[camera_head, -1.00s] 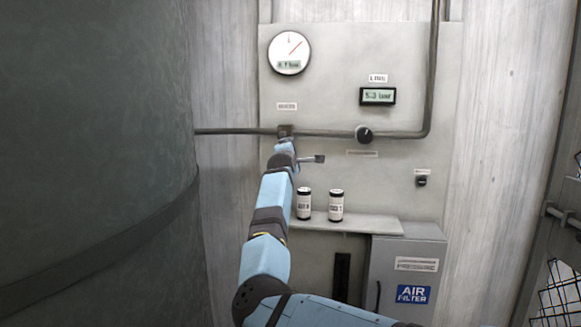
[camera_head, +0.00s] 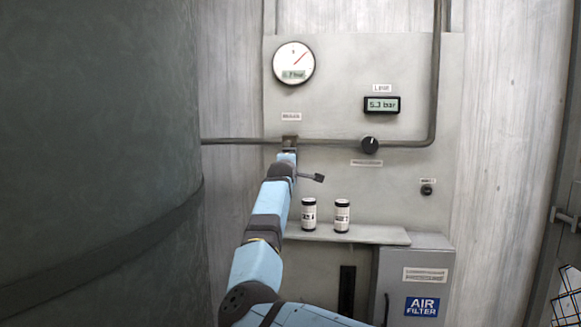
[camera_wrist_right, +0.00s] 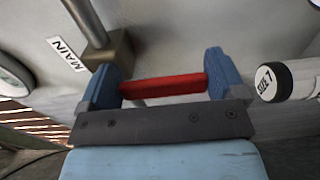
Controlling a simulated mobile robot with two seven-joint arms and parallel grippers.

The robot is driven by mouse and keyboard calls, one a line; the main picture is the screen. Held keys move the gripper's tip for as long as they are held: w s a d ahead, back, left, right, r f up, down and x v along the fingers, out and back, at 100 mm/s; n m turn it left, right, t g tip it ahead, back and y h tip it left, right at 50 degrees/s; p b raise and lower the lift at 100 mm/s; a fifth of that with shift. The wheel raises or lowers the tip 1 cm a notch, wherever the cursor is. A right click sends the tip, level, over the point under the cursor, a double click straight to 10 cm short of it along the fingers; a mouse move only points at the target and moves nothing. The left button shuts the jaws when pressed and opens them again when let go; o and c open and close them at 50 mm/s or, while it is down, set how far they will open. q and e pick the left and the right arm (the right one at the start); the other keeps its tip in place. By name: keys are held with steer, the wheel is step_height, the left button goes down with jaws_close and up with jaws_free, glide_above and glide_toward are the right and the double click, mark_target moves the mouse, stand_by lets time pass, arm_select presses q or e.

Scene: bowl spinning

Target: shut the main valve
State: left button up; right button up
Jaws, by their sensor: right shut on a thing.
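The main valve's dark body (camera_head: 289,142) sits on the pipe on the wall panel, and its brown-grey block (camera_wrist_right: 108,48) shows beside the MAIN label (camera_wrist_right: 66,54) in the wrist view. Its red lever handle (camera_wrist_right: 163,86) lies crosswise between the blue fingers of my right gripper (camera_wrist_right: 161,66). The gripper is shut on this handle; the fingers stand at its two ends. In the head view my right gripper (camera_head: 287,158) is just below the valve body, and my arm hides the handle. My left gripper is in neither view.
A round gauge (camera_head: 293,63), a display reading 5.3 bar (camera_head: 382,105) and a black knob (camera_head: 370,145) are on the panel. Two labelled canisters (camera_head: 308,214) (camera_head: 342,215) stand on a shelf (camera_head: 375,235) right of my arm. A large dark tank (camera_head: 95,150) fills the left.

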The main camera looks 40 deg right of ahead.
steer(key=o, duration=1)
steer(key=shift+r, duration=0.35)
steer(key=shift+w+f, duration=0.1)
steer(key=shift+f, duration=0.1)
steer(key=v, duration=1.3)
steer(key=shift+s+a, duration=0.25)
steer(key=shift+s, duration=0.05)
steer(key=shift+f, duration=0.1)
